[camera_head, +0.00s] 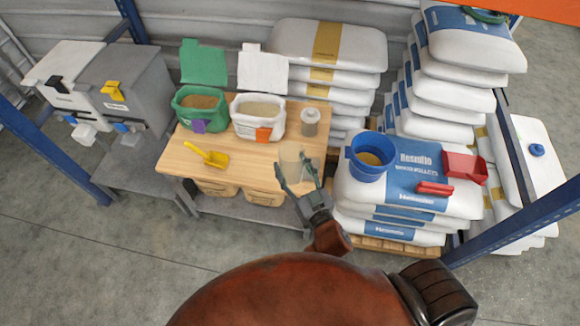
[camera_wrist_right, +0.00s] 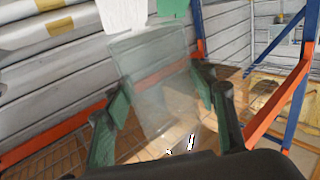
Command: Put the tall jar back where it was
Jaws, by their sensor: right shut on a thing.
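A clear, tall jar (camera_head: 291,161) is between the fingers of my right gripper (camera_head: 296,174), over the right front part of the wooden table top (camera_head: 225,163). The right gripper is shut on it. In the right wrist view the see-through jar (camera_wrist_right: 155,75) stands tilted in the picture between the green fingers (camera_wrist_right: 160,100). I cannot tell whether its base touches the table. It looks empty. My left gripper is not in view.
A small lidded jar (camera_head: 310,122) stands behind the held jar. A green bin (camera_head: 199,122), a white bin (camera_head: 244,131) and a yellow scoop (camera_head: 207,154) are on the table.

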